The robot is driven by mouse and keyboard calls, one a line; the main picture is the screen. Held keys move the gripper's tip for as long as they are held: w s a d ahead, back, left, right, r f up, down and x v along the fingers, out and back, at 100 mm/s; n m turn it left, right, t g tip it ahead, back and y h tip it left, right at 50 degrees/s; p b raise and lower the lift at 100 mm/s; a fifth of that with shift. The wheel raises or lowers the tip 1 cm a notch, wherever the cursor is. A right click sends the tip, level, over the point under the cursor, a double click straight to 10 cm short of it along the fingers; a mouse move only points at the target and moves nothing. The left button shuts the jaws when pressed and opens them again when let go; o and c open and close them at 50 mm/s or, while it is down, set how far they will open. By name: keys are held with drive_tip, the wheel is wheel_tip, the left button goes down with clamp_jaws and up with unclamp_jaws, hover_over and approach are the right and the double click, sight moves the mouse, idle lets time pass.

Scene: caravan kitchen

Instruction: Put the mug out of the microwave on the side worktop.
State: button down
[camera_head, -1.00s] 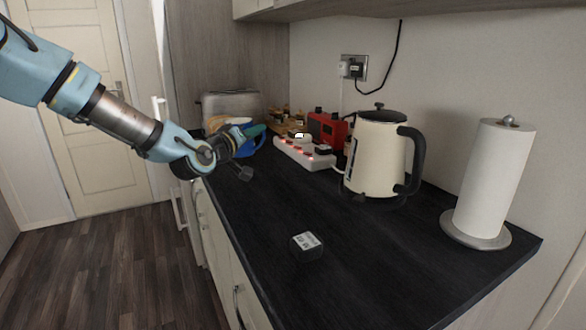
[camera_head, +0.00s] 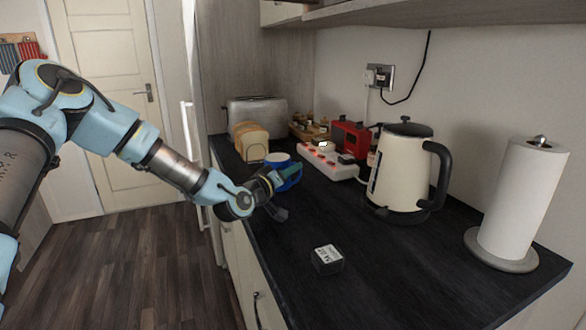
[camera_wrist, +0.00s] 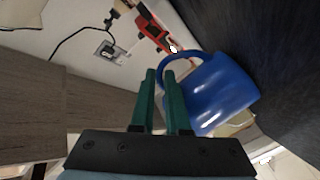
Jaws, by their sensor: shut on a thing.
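The blue mug (camera_head: 279,160) is at the far part of the dark worktop (camera_head: 400,270), partly hidden by my gripper (camera_head: 282,178). My gripper is shut on its handle. In the wrist view the mug (camera_wrist: 222,92) is right of the green fingers (camera_wrist: 165,85), its handle loop at their tips. The mug is over the worktop; I cannot tell whether its base touches the surface. The microwave is not in view.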

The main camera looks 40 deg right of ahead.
drive_tip(key=c, duration=1.3)
unclamp_jaws()
drive_tip(key=shift+f, duration=0.1)
drive_tip(key=o, duration=0.4)
drive_tip(key=b+v, duration=0.4)
drive_tip(key=v, duration=0.8)
drive_tip(key=shift+a, duration=0.15)
